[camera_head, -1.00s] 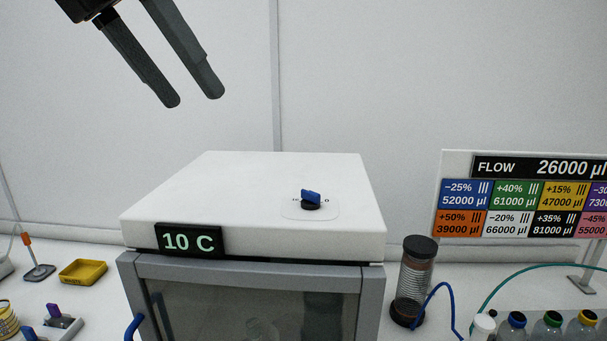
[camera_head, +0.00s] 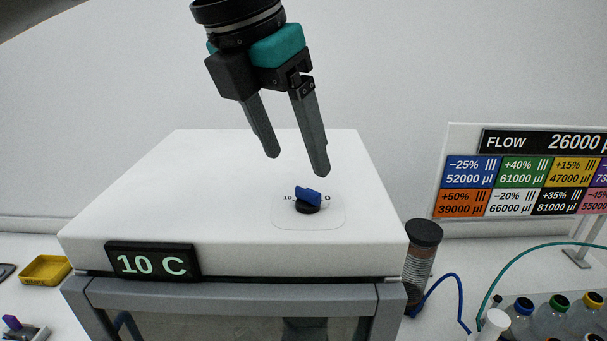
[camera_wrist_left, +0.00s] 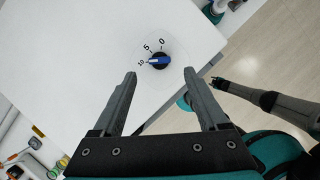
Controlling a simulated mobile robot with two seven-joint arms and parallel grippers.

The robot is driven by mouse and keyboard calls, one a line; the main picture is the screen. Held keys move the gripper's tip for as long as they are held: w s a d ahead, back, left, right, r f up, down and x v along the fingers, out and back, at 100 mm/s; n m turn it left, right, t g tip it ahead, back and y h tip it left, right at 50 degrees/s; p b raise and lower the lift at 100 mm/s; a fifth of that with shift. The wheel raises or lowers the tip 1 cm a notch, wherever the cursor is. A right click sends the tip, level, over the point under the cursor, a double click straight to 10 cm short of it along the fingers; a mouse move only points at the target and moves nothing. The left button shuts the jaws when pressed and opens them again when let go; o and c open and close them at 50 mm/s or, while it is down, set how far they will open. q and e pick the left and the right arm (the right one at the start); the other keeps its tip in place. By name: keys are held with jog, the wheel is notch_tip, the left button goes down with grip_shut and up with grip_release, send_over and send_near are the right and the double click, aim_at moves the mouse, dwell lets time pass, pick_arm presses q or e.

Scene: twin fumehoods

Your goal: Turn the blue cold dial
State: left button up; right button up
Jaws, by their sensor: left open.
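The blue cold dial (camera_head: 308,197) sits on a black base on top of a white box-shaped cooler (camera_head: 150,200). Its display (camera_head: 152,262) reads 10 C. In the left wrist view the dial (camera_wrist_left: 159,61) has marks 0, 5 and 10 around it, and its blue pointer end is by the 10. My left gripper (camera_head: 298,166) is open and empty, pointing down above and slightly behind the dial, apart from it. In the left wrist view the dial lies ahead, between the lines of the two fingers (camera_wrist_left: 158,80). My right gripper is not seen in the head view.
A dark-capped cylinder (camera_head: 422,255) with a blue tube stands right of the cooler. Several capped bottles (camera_head: 548,317) and a flow sign (camera_head: 530,170) are further right. A yellow tray (camera_head: 45,270) lies at the left. The cooler top around the dial is clear.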

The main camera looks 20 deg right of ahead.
aim_at(308, 190)
pick_arm(q)
jog(key=x, duration=0.6)
jog(key=shift+r+p, duration=0.1)
jog(key=shift+p, duration=0.25)
jog(key=shift+c, duration=0.3)
grip_shut()
